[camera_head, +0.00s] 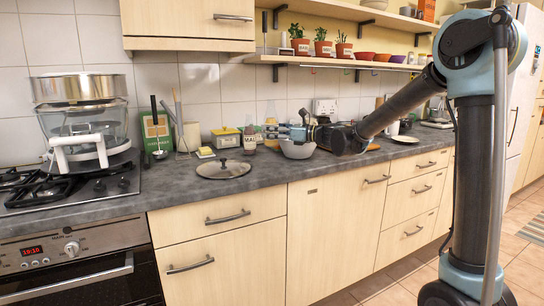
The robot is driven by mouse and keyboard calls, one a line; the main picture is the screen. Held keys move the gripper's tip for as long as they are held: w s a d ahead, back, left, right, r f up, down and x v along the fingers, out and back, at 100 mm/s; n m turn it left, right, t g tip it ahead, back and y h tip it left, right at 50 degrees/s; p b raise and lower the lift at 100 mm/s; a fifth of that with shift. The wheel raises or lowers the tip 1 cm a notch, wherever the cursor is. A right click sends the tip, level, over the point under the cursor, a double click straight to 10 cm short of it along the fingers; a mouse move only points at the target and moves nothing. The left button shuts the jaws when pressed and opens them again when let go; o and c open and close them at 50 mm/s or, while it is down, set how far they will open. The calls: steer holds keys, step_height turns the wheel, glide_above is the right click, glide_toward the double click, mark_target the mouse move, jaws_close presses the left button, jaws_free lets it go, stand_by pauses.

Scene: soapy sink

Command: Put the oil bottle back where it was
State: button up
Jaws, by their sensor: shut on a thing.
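My arm reaches in from the right, and my gripper (292,130) points left above the counter, behind and over the rim of a grey bowl (297,150). It is shut on a small upright thing at its tip, which looks like the oil bottle (271,112), with a pale clear upper part. The fingers and the clutter behind hide much of it. The picture is too small to tell whether its base touches the counter.
A pot lid (223,169) lies on the counter, left of the bowl. A yellow-lidded box (226,138), a jar (249,140) and a green book or board (156,132) stand along the wall. A shelf (340,63) with potted plants hangs above. The front counter strip is clear.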

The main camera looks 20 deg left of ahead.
steer(key=shift+s+a+f, duration=0.1)
steer(key=shift+a+f, duration=0.05)
steer(key=shift+f, duration=1.7)
steer(key=shift+s+a+f, duration=0.1)
steer(key=shift+f, duration=1.7)
steer(key=o, duration=1)
steer(key=shift+f, duration=0.1)
steer(key=d, duration=1.1)
steer(key=shift+s+d, duration=0.1)
steer(key=shift+d, duration=0.45)
